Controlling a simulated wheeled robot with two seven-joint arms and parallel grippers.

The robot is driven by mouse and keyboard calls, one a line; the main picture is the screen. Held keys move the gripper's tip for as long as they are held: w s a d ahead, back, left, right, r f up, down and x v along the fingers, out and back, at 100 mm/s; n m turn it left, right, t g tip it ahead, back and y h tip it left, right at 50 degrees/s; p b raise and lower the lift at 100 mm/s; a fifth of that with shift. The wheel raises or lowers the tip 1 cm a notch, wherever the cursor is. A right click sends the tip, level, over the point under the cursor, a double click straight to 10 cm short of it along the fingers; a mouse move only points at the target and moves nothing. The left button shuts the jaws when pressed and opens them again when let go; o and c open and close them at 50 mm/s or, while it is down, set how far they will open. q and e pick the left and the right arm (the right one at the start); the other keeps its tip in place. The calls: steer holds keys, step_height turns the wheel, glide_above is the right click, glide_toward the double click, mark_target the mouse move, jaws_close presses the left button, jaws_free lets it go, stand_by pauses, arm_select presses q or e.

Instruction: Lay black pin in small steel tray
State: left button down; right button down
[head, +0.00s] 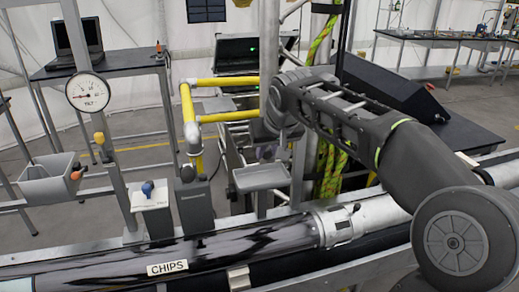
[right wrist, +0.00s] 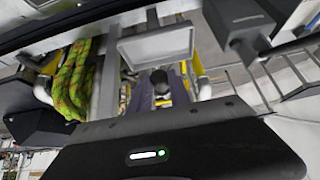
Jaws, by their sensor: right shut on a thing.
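The small steel tray (head: 262,177) stands on a post behind the pipe, in the middle of the head view. It seems empty there, and a tray-like frame (right wrist: 155,45) shows at the top of the right wrist view. My right arm reaches in from the right, its wrist above the tray; the fingertips are hard to make out in the head view. In the right wrist view my right gripper (right wrist: 164,88) is shut on a dark, round-ended piece, seemingly the black pin (right wrist: 160,78). Much of the pin is hidden. My left gripper is out of view.
Yellow pipes (head: 222,117) stand left of my right wrist. Green-yellow rope (head: 328,165) hangs right of the tray. A pipe labelled CHIPS (head: 230,242) crosses the front. A grey bin (head: 50,180) and a blue-knobbed box (head: 151,205) are at left.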

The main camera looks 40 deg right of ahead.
steer(key=shift+w+a+r, duration=0.1)
steer(key=shift+w+r, duration=0.15)
steer(key=shift+w, duration=0.1)
steer(key=shift+d, duration=0.25)
steer(key=shift+a+f, duration=0.1)
steer(key=shift+a, duration=0.05)
step_height(320, 180, down, 8)
steer(key=b, duration=0.6)
steer(key=shift+b, duration=0.4)
steer(key=shift+f+b, duration=0.45)
steer(key=shift+b, duration=0.05)
stand_by(0.6)
steer(key=c, duration=1.1)
jaws_free()
steer(key=shift+s+r, duration=0.1)
